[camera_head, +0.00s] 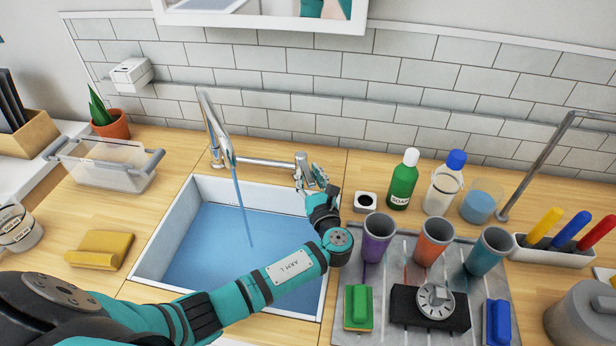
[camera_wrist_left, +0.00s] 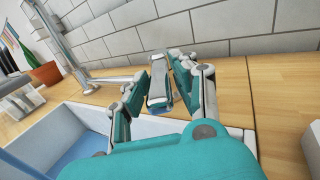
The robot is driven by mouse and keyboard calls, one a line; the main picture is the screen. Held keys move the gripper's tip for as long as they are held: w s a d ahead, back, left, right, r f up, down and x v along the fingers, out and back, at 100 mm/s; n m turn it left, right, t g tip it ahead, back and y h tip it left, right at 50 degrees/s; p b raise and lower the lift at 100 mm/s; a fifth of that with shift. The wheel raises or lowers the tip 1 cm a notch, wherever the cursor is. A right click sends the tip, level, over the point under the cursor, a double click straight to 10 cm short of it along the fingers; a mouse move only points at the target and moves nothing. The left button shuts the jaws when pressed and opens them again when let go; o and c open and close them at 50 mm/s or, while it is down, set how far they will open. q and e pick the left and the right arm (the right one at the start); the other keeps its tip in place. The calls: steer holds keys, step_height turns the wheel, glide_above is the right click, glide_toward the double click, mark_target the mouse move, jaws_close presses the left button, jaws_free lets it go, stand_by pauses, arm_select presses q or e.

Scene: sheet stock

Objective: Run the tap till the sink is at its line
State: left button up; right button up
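The white sink (camera_head: 172,227) holds blue water (camera_head: 205,245) with bare wall above it; I cannot make out a line. A blue stream (camera_head: 241,205) falls from the tap's spout (camera_head: 215,130) into it, so the tap is running. The tap's lever (camera_wrist_left: 158,85) stands on the back right rim; it also shows in the head view (camera_head: 301,165). My left gripper (camera_head: 318,186) is at this lever. In the wrist view its fingers (camera_wrist_left: 160,92) are spread either side of the lever; I cannot tell whether they touch it. My right gripper is not in view.
Right of the sink stand a green soap bottle (camera_head: 403,180), a blue-capped bottle (camera_head: 443,185) and a draining board (camera_head: 345,299) with several cups.

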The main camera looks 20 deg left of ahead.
mark_target(309, 175)
arm_select(q)
steer(key=shift+o, duration=1.3)
step_height(309, 175, up, 10)
stand_by(3.8)
